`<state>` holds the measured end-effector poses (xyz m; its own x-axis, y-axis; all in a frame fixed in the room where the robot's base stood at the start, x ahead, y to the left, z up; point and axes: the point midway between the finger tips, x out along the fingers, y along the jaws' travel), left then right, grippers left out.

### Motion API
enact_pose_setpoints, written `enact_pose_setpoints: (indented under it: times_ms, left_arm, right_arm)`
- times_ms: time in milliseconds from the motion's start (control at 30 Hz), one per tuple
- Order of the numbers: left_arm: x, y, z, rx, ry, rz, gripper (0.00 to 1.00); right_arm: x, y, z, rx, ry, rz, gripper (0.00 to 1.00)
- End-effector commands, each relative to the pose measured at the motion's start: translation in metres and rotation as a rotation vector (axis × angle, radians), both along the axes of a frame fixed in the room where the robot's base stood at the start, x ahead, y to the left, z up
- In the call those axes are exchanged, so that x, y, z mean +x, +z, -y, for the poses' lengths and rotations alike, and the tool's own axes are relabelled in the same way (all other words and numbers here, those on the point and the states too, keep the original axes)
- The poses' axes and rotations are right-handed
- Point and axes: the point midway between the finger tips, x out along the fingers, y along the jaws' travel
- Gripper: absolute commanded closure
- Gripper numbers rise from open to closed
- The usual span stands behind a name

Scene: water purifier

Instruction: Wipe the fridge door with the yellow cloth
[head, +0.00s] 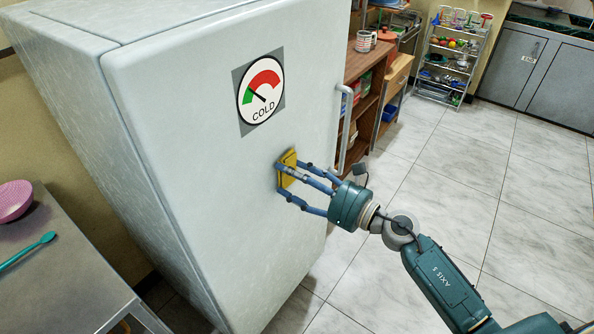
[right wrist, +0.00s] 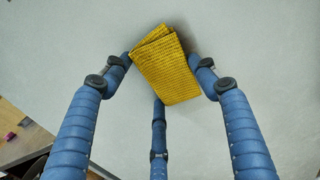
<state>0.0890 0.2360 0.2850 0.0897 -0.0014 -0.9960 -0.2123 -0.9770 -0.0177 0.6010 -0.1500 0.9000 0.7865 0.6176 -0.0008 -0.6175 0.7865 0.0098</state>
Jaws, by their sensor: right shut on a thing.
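The white fridge door (head: 180,130) fills the middle of the head view, with a round COLD gauge sticker (head: 260,90) on its upper part and a handle (head: 344,130) on its right edge. My right gripper (head: 290,180) is shut on the folded yellow cloth (head: 287,168) in front of the door, below the sticker. The cloth also shows in the right wrist view (right wrist: 168,68), between the blue fingers and against the pale door surface. It appears at or very near the door; contact is hard to tell. My left gripper is out of view.
A metal table (head: 70,270) with a pink bowl (head: 14,200) and a teal utensil (head: 28,250) stands at the left. Wooden shelves (head: 368,65) and a wire rack (head: 450,60) stand behind the fridge. The tiled floor (head: 480,180) at right is clear.

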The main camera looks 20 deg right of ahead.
Motion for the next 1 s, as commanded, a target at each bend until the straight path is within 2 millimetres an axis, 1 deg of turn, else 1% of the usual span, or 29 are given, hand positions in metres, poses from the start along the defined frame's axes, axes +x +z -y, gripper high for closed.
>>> enact_pose_setpoints:
  times_ms: [133,267,433,567,700,733,800,933,1000]
  left_arm:
    - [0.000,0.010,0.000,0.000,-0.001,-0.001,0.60]
    - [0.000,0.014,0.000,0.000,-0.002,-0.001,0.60]
    - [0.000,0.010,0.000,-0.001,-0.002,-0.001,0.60]
    - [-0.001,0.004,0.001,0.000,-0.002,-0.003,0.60]
    - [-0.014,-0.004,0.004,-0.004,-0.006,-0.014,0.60]
    - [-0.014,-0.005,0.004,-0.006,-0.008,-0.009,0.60]
    - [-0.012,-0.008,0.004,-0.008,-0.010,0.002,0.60]
    - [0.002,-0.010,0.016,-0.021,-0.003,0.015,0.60]
    - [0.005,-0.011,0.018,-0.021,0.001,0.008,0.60]
  right_arm:
    - [-0.001,0.013,0.001,0.000,0.001,0.003,0.61]
    - [-0.001,0.018,0.002,0.000,0.000,0.002,0.62]
    - [0.001,0.016,0.004,0.000,-0.002,0.003,0.62]
    - [0.007,0.014,0.011,-0.003,-0.004,0.003,0.62]
    - [0.016,0.013,0.020,-0.003,-0.003,0.003,0.61]
    - [0.018,0.013,0.022,-0.003,-0.003,0.003,0.61]
    - [0.022,0.013,0.027,-0.003,-0.004,0.003,0.62]
    - [0.024,0.014,0.030,-0.001,-0.003,0.002,0.62]
    - [0.026,0.014,0.031,-0.001,-0.004,0.002,0.62]
